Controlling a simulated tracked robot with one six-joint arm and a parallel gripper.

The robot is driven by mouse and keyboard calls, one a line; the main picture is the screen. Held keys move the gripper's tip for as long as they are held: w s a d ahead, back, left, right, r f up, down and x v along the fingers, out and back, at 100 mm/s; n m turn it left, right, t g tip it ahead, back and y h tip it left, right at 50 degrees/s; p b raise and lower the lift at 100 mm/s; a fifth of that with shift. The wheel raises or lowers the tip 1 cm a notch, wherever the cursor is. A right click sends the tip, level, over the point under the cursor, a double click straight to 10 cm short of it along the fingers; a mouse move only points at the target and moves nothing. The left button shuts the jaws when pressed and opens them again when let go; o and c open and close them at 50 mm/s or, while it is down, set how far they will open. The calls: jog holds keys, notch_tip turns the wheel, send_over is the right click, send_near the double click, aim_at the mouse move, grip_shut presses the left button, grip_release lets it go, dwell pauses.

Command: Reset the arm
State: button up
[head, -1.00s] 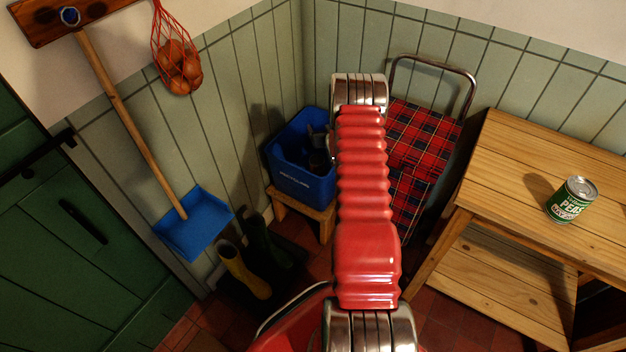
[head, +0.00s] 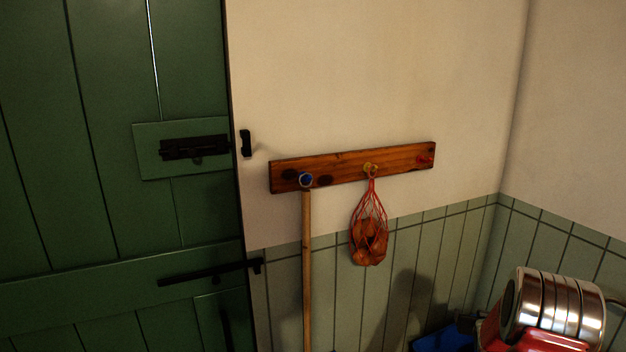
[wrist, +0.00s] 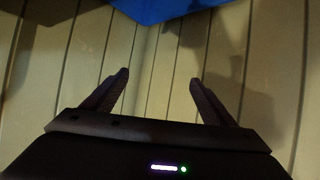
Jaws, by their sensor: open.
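My gripper (wrist: 159,76) shows in the wrist view with its two dark fingers spread apart and nothing between them. Pale green wall boards (wrist: 150,50) lie beyond the fingers. A blue object (wrist: 165,8) crosses the top edge of that view; too little of it shows to tell what it is. In the head view, part of my red and metal arm is at the lower right, and the gripper itself is out of that picture.
A wooden peg rail (head: 345,167) on the wall holds a long wooden handle (head: 307,270) and a red net of onion-like items (head: 369,240). A green door (head: 90,120) with a black bolt (head: 195,148) is at left. A blue bin edge (head: 445,339) shows low down.

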jog(key=s+a+r+n+g+y, duration=0.1)
jog(key=s+a+r, duration=0.5)
jog(key=a+r, duration=0.6)
jog(key=s+a+r+n+g+y, duration=0.1)
jog(key=s+a+r, duration=0.4)
jog(key=a+r, duration=0.6)
jog(key=s+a+r+n+g+y, duration=0.1)
jog(key=s+a, duration=0.8)
jog(key=s, duration=0.5)
jog(key=s+a+r+n+g+y, duration=0.1)
jog(key=s+a+r+g+y, duration=0.1)
jog(key=s+a, duration=0.7)
jog(key=s, duration=0.5)
jog(key=shift+s+a+n, duration=0.2)
jog(key=shift+s+n, duration=0.05)
jog(key=shift+n, duration=0.05)
jog(key=shift+r, duration=0.15)
